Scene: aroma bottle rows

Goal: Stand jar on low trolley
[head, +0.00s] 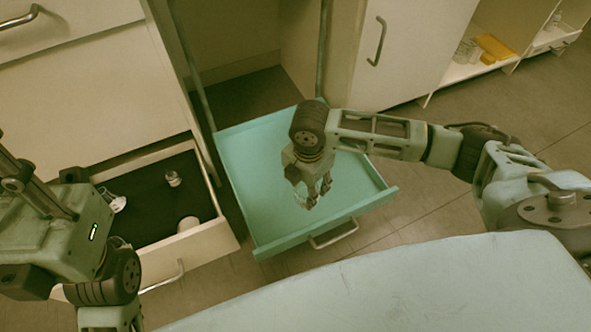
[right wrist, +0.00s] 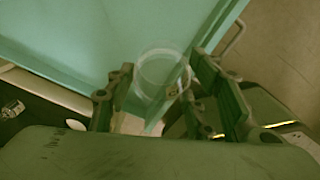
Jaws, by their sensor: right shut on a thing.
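My right gripper (head: 318,195) is shut on a clear, round jar, which shows between its fingers in the right wrist view (right wrist: 158,72). In the head view the jar (head: 301,199) is faint and partly hidden by the fingers. The gripper hangs over the turquoise tray of the low trolley (head: 255,165); the gap between jar and tray floor is hard to judge. The trolley also fills the upper left of the right wrist view (right wrist: 70,40). The tray looks bare elsewhere. My left arm is at the left edge of the head view, with its fingertips out of sight.
An open drawer (head: 209,229) left of the trolley holds a small jar (head: 173,178), a white cup-like thing (head: 117,203) and a pale round item (head: 188,224). Trolley posts rise at the back. A pale tabletop (head: 400,290) lies in front. Shelves (head: 478,62) stand at upper right.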

